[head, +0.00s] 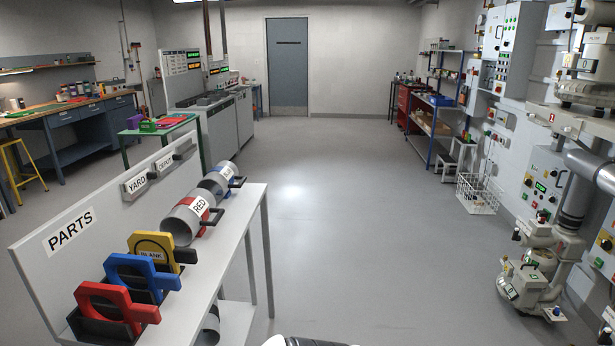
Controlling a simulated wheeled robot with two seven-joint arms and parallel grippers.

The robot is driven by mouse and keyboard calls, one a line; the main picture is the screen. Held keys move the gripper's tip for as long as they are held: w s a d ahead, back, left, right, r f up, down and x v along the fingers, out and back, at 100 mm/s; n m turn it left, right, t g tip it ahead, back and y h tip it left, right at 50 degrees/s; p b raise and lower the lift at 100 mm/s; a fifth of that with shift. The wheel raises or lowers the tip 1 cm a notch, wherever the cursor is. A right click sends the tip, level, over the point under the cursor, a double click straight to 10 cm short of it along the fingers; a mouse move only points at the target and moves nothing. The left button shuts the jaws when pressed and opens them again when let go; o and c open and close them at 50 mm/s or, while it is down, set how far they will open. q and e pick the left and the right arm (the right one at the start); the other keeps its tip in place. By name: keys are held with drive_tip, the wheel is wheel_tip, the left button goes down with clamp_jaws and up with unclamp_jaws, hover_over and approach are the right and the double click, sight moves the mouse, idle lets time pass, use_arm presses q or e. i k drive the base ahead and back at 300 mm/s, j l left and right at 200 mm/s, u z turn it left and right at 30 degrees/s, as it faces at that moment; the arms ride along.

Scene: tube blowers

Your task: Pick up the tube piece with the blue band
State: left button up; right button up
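The tube piece with the blue band (213,184) lies on the grey parts table at left, towards its far end. It is a short grey metal cylinder with a white label, a blue band and a dark handle on its right side. A similar tube piece with a red band (182,221) lies just nearer to me, its label reading RED. Neither of my grippers shows in this view.
The parts table (245,213) has a back panel marked PARTS (70,232). Red (112,303), blue (142,278) and yellow (151,243) plates stand in holders at its near end. Machinery (545,180) lines the right wall. The middle floor (350,220) is clear.

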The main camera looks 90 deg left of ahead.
sight(219, 181)
drive_tip(key=j+u, duration=0.1)
drive_tip(key=u, duration=3.25)
